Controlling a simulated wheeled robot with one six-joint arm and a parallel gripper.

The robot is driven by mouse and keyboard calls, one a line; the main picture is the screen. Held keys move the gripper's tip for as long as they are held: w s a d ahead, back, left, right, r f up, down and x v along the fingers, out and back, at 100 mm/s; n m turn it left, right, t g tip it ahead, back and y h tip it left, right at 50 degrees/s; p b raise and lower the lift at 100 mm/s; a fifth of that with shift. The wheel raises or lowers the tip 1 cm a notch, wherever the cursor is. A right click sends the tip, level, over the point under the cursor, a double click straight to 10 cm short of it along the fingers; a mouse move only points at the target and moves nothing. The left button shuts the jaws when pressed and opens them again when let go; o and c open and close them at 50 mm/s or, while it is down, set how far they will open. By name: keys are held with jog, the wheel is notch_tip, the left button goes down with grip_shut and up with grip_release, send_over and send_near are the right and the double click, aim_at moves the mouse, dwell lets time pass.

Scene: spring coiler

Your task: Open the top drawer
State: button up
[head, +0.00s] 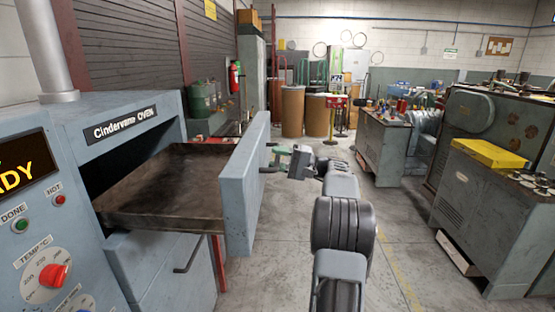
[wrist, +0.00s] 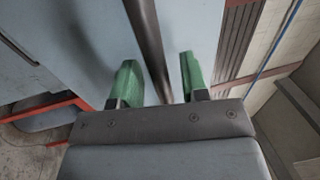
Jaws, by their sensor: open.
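The top drawer (head: 243,190) of the blue-grey Cinderwave oven (head: 125,120) stands pulled out, with its dark, empty-looking tray (head: 165,185) showing. Its dark bar handle (head: 269,169) is on the outer face of the drawer front, mostly hidden from the head view. My gripper (head: 281,151) is at that face, beside the handle. In the wrist view, my gripper's green fingers (wrist: 158,78) are spread apart, with the dark handle bar (wrist: 147,35) running between them. Gaps show between the bar and the fingers, so they are not closed on it.
A lower drawer (head: 165,270) with its own handle (head: 188,256) is below and looks shut. The oven's control panel (head: 45,215) has a red temperature knob. Grey machines and a workbench (head: 383,140) stand to the right. The floor between (head: 400,225) is clear.

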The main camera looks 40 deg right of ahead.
jog(key=v, duration=1.3)
jog(key=shift+s+d+b, duration=0.25)
jog(key=shift+d+b, duration=0.05)
jog(key=shift+b, duration=0.15)
jog(key=shift+s+f, duration=0.1)
